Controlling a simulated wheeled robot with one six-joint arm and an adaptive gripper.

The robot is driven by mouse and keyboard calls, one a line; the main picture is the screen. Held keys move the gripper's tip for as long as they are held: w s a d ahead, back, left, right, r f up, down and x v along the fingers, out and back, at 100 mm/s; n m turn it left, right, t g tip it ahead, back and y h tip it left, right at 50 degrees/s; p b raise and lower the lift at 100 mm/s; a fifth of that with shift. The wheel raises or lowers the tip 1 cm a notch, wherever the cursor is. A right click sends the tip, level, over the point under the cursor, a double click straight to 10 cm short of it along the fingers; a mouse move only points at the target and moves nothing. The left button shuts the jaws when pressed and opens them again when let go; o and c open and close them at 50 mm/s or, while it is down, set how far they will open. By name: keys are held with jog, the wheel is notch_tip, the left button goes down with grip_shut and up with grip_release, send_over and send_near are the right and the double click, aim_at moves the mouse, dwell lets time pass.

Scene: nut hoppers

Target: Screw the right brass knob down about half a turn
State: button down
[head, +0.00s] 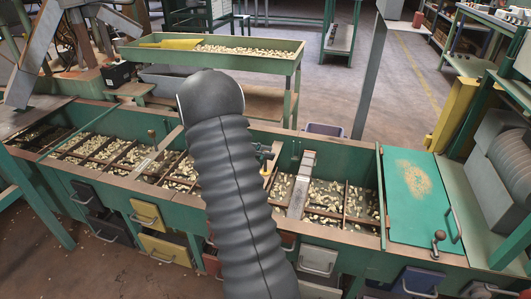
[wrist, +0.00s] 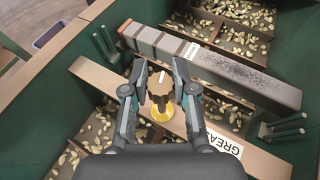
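In the wrist view a brownish brass knob with a notched rim and a pale mark on top (wrist: 160,88) stands between the two fingers of my gripper (wrist: 158,75). The fingers lie on opposite sides of it, very close; I cannot tell whether both pads touch. A yellow round piece (wrist: 159,113) shows just below the knob, over a brown plank (wrist: 205,137). In the head view my dark ribbed arm hides this knob and most of my gripper. Another small brass knob (head: 151,133) stands on the hopper further left.
A long grey-topped bar (wrist: 240,78) crosses the hopper beside my gripper. Green pegs stand at both sides (wrist: 104,42) (wrist: 285,127). Compartments hold many nuts. A green lid with a crank (head: 415,195) is at the right; a green tray of nuts (head: 290,75) stands behind.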

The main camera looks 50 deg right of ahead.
jog(key=shift+r, duration=0.1)
jog(key=shift+r+m+g+y+p, duration=0.1)
jog(key=shift+m+g+y+p, duration=0.5)
jog(key=shift+m+g+p, duration=0.3)
jog(key=shift+m+g+y+p, duration=0.45)
jog(key=shift+m+g+y, duration=0.15)
jog(key=shift+m, duration=0.1)
jog(key=shift+f, duration=0.2)
jog(key=c, duration=0.9)
grip_release()
jog(key=v, duration=1.2)
